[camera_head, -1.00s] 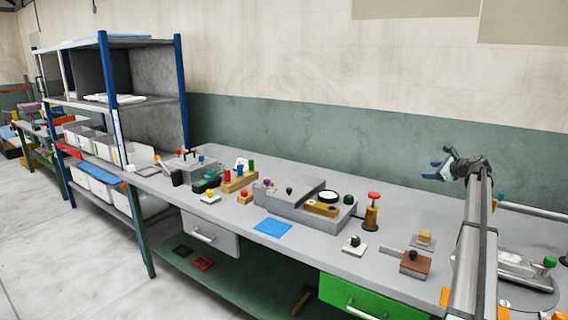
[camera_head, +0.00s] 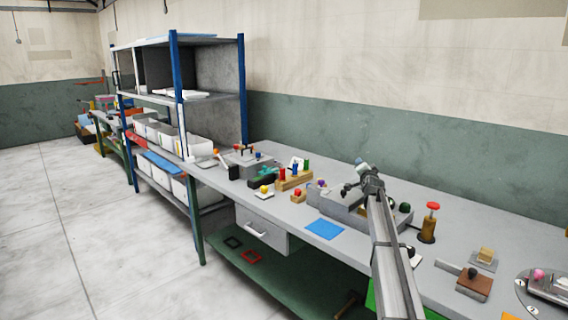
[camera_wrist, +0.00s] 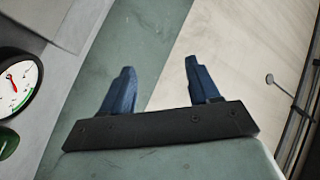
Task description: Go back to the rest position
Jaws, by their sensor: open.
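My gripper (camera_head: 357,176) is raised above the grey workbench (camera_head: 466,222), in front of the grey press block (camera_head: 335,207) in the head view. In the wrist view its two blue fingers (camera_wrist: 159,66) are spread apart with nothing between them. They point toward the green and cream wall. My arm reaches up from the bottom right and hides part of the press block and bench.
A red-topped post (camera_head: 428,226) stands right of my arm. A brown block (camera_head: 474,284) and a blue mat (camera_head: 324,229) lie on the bench. A shelf rack (camera_head: 243,90) stands at the left. A dial gauge (camera_wrist: 17,84) is at the wrist view's left edge.

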